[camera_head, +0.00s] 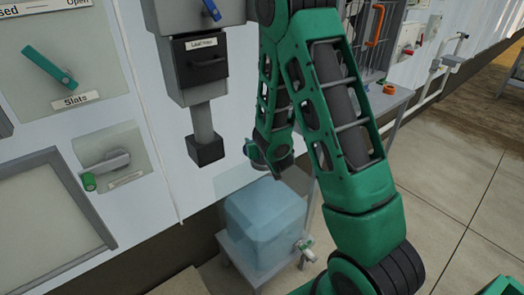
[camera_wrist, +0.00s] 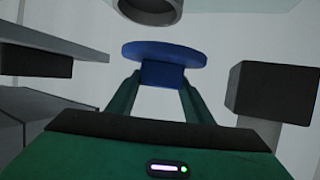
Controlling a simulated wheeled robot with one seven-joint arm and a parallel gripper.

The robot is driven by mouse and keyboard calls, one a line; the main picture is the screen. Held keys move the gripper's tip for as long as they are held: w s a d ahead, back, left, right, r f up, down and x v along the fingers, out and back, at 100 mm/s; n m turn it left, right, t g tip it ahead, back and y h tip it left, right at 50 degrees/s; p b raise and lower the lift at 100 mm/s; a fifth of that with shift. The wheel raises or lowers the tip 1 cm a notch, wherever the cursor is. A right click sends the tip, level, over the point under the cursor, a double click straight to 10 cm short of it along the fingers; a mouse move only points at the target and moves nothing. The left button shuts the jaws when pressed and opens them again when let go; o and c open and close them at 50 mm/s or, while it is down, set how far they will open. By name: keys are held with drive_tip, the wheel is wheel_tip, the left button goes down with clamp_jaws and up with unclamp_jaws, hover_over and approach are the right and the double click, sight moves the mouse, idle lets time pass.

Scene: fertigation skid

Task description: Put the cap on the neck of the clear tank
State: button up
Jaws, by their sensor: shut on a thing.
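The clear tank (camera_head: 265,222) is a bluish see-through box with a tap on its lower right side, on a low stand. Its neck cannot be made out in the head view. My gripper (camera_wrist: 161,84) is shut on the blue cap (camera_wrist: 164,52), a wide disc with a narrower part between the fingers. The cap is clear of the grey round rim (camera_wrist: 147,12) at the top of the wrist view; I cannot tell what that rim belongs to. In the head view my gripper (camera_head: 272,158) is above the tank, and the cap is hidden.
A grey wall unit labelled leaf (camera_head: 203,60) hangs left of my arm, with a pipe ending in a black block (camera_head: 206,150). A dark block (camera_wrist: 275,92) stands right of the cap in the wrist view. A shelf with an orange item (camera_head: 389,89) is behind my arm.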

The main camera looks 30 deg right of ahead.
drive_tip(key=d+f, duration=0.1)
drive_tip(key=w+d+f, duration=0.2)
drive_tip(key=d, duration=0.1)
drive_tip(key=shift+w, duration=0.25)
drive_tip(key=shift+f, duration=1.95)
drive_tip(key=o, duration=1.2)
